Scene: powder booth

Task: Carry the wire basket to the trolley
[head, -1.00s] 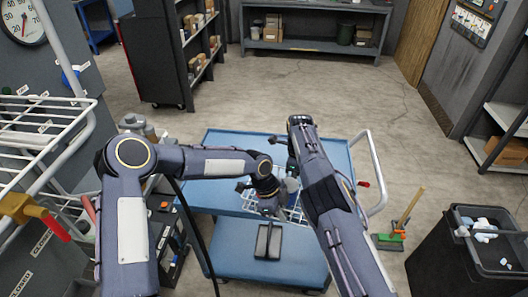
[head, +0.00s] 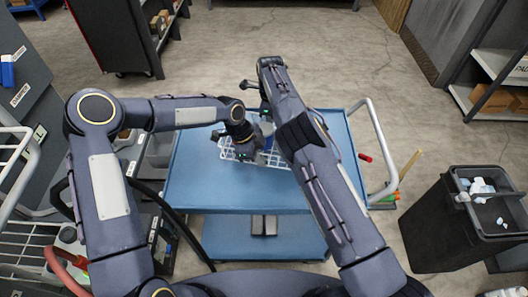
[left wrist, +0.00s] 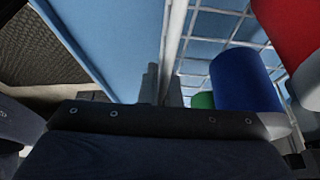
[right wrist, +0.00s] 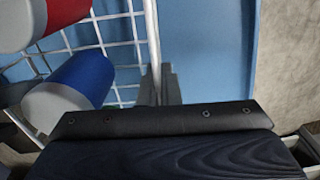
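The white wire basket (head: 228,151) is over the blue upper deck of the trolley (head: 200,190) in the head view; I cannot tell whether it rests on it. My left gripper (head: 243,153) is shut on the basket's rim; its fingers (left wrist: 162,85) straddle the wire in the left wrist view. My right gripper (right wrist: 158,88) is shut on the opposite rim. My right arm hides that gripper and part of the basket in the head view. A blue cylinder (left wrist: 243,78) and a red one (left wrist: 296,30) with pale ends lie in the basket.
The trolley's pale handle (head: 383,150) rises at its right. A black bin (head: 465,225) with crumpled waste stands to the right. A white wire rack (head: 25,245) is at the left. Shelves (head: 125,40) stand behind, with open floor between.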

